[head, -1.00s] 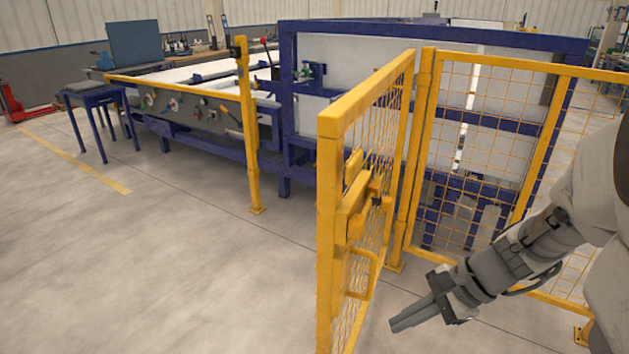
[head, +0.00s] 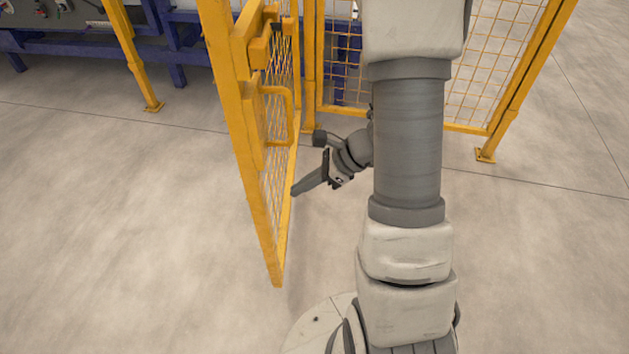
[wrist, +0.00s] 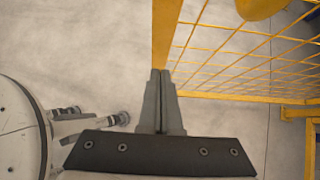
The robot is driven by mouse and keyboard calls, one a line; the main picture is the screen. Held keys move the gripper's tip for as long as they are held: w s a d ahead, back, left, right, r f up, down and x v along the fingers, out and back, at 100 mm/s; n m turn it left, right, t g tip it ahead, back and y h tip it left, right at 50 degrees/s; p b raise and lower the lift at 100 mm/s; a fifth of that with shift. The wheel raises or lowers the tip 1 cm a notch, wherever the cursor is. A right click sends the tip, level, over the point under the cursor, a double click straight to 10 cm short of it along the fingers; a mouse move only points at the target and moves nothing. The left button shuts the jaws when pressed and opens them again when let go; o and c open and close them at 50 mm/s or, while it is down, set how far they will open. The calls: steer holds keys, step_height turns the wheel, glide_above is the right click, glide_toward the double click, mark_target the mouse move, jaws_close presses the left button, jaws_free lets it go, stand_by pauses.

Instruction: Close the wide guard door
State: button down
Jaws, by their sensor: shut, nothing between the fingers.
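The wide guard door (head: 241,130), a yellow frame with wire mesh, stands swung open toward me, left of centre in the head view. It carries a yellow looped handle (head: 289,117) and a latch block on its face. My gripper (head: 296,191) is shut and empty, just right of the door's mesh and below the handle. In the wrist view the closed fingers (wrist: 160,76) point at the door's yellow edge post (wrist: 165,38), with the mesh to the right. I cannot tell whether the fingertips touch the door.
A yellow post (head: 135,60) stands at the upper left, across the opening from the door. A fixed mesh fence panel (head: 492,60) stands behind my arm at the right. Blue machine framing lies behind. The floor (head: 110,230) left of the door is clear.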

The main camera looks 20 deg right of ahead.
mark_target(264, 197)
steer(key=shift+w+a+f+b, duration=0.25)
steer(key=shift+w+a, duration=0.15)
steer(key=shift+a, duration=0.45)
steer(key=shift+w+a+f+b, duration=0.15)
steer(key=shift+w+a+f, duration=0.25)
steer(key=shift+a, duration=0.45)
steer(key=shift+w+a+f+b, duration=0.2)
steer(key=shift+w+a, duration=0.25)
steer(key=shift+a, duration=0.4)
